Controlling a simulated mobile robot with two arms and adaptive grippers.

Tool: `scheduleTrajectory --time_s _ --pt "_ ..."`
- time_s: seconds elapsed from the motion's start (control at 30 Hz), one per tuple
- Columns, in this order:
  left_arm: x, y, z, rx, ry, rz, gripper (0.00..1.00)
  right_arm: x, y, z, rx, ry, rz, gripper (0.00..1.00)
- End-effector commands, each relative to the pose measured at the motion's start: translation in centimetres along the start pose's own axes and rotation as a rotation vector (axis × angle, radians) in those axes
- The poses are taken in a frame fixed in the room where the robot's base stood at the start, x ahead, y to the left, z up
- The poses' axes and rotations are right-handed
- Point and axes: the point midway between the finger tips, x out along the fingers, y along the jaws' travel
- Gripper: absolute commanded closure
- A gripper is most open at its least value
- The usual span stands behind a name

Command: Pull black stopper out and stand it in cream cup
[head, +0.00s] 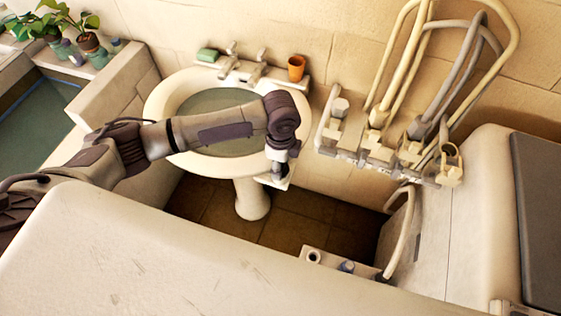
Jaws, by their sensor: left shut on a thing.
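My left arm reaches in from the left, across the washbasin (168,106). My left gripper (279,172) points down at the basin's front right, by a small pale ledge (286,182). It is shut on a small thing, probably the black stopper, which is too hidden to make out. A small round cream piece with a dark opening (313,257) sits on a pale ledge lower down; it looks like the cream cup, but I cannot be sure. My right gripper is not in view.
The basin holds greenish water. An orange cup (296,68), taps (244,66) and a green block (207,55) stand behind it. Looped hoses and fittings (380,117) are on the right. Potted plants (89,42) are upper left.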

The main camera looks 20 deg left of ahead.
Motion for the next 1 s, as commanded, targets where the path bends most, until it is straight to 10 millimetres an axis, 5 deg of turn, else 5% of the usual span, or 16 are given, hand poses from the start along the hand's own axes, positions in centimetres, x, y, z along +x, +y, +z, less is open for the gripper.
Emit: scheduleTrajectory --time_s 1.0 --pt "-0.06 -0.01 -0.02 0.000 0.000 0.001 0.85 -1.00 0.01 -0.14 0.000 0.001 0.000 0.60"
